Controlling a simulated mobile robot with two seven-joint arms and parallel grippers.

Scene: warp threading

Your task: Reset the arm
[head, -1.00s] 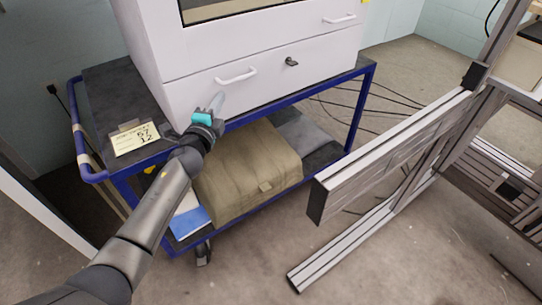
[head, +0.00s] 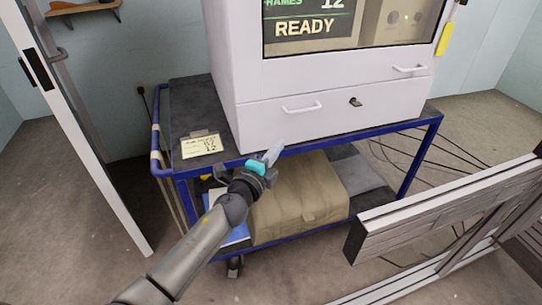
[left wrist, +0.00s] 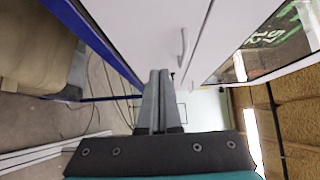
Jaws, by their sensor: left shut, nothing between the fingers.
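My left arm comes in from the bottom of the head view. Its left gripper (head: 272,153) is shut and empty, held in front of the lower left part of a white cabinet (head: 255,125). In the left wrist view the two grey fingers (left wrist: 157,85) lie together with nothing between them. The cabinet's white drawer handle (head: 302,108) is above and to the right of the fingertips in the head view, apart from them. It also shows beyond the fingers in the left wrist view (left wrist: 183,47). My right gripper is not in view.
The cabinet stands on a blue-framed cart (head: 330,138). A note card (head: 201,146) is on the cart's top. A tan bag (head: 300,200) sits on the lower shelf. A metal frame (head: 440,215) stands at the right. A white door-like panel (head: 75,120) is at the left.

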